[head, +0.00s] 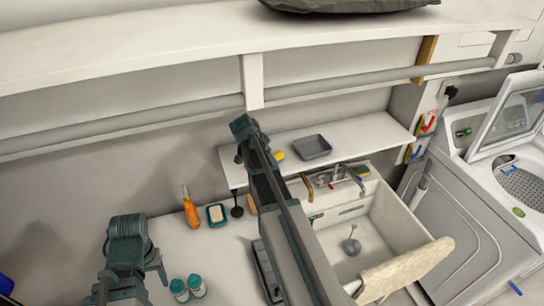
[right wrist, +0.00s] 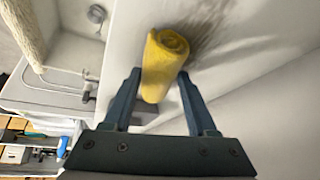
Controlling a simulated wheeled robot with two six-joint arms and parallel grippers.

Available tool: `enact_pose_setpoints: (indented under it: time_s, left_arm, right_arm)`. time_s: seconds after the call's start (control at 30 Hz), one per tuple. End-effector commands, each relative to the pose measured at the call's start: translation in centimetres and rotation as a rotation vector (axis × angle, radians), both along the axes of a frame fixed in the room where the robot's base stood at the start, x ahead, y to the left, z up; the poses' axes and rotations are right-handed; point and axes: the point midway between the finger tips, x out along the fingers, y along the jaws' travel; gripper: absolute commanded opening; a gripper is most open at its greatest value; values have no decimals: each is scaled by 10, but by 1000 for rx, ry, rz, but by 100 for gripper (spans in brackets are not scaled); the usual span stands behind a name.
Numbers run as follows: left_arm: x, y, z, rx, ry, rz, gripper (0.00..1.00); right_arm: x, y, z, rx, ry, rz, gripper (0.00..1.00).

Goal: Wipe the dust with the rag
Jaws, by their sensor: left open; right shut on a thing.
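The yellow rag (right wrist: 164,62) is a rolled cloth between the fingers of my right gripper (right wrist: 158,82), which is shut on it. A grey-brown dust smear (right wrist: 208,28) lies on the white surface beside the rag's far end, in the right wrist view. In the head view, my right arm reaches up past the middle and its fingers cannot be made out. A small yellow patch (head: 279,155) beside that arm may be the rag. The dust is not visible in the head view. My left gripper (head: 130,238) is open and empty at the lower left, over the counter.
A small shelf (head: 365,140) holds a grey tray (head: 312,147). Below are a sink (head: 372,240) and tap, with a cream cloth (head: 405,270) over its edge. A washing machine is right.

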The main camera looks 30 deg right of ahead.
Motion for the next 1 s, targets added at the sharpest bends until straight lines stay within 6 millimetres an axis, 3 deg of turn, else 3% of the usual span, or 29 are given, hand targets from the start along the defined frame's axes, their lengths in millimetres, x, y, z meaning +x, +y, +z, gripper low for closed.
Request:
enact_pose_setpoints:
  time_s: [0.2, 0.57, 1.0]
  left_arm:
    - [0, 0, 1, 0, 0, 0, 61]
    - [0, 0, 0, 0, 0, 0, 61]
    - [0, 0, -3, 0, 0, 0, 61]
  right_arm:
    - [4, 17, 1, -1, 1, 2, 6]
    - [6, 24, 0, -2, 0, 1, 6]
    - [14, 55, -3, 1, 1, 1, 5]
